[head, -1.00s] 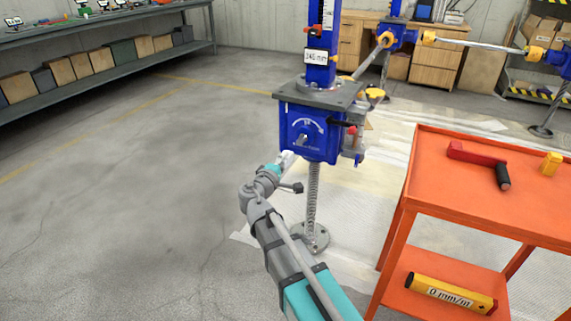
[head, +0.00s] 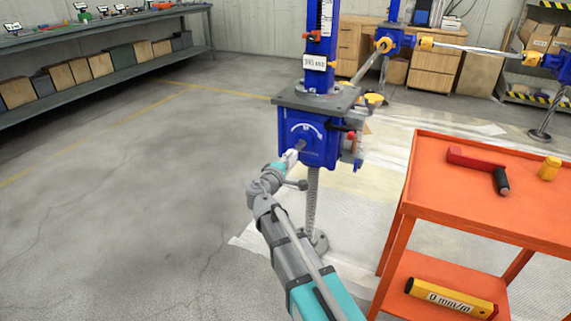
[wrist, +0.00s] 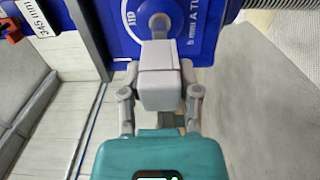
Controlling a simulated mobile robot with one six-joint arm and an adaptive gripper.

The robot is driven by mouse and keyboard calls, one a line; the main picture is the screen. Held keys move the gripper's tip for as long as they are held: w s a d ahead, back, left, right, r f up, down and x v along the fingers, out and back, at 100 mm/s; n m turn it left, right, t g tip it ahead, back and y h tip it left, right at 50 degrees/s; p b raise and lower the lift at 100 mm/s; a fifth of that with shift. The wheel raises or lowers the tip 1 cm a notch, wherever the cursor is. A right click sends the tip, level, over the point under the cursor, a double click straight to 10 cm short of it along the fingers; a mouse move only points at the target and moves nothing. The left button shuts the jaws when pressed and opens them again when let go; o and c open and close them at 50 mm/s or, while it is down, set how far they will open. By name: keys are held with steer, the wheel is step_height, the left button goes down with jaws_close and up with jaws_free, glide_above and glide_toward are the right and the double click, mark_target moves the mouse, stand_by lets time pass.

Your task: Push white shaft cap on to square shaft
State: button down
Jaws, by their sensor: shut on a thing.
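The blue screw jack (head: 318,150) stands upright, with a white dial arc on its front face. A grey square shaft (head: 301,145) sticks out of that face, and its base also shows in the wrist view (wrist: 158,22). My gripper (head: 290,158) is just in front of the face, at the shaft. In the wrist view my gripper (wrist: 160,75) is shut on the white shaft cap (wrist: 160,92), one finger on each side. The cap's far end meets the shaft in line. The cap hides the shaft's end, so I cannot tell how far it is on.
An orange trolley (head: 470,222) stands at the right, with a red crank (head: 478,158) and a yellow piece (head: 549,168) on top. A yellow level (head: 450,297) lies on its lower shelf. A dark lever (head: 340,125) juts from the jack's right side. The floor at left is clear.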

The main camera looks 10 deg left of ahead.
mark_target(297, 149)
steer(key=shift+x, duration=0.9)
steer(key=shift+x, duration=2.55)
stand_by(1.7)
steer(key=shift+c, duration=1.2)
jaws_free()
steer(key=shift+a, duration=0.1)
steer(key=shift+s, duration=0.15)
steer(key=v, duration=1.1)
steer(key=shift+s, duration=0.3)
steer(key=shift+a, duration=0.1)
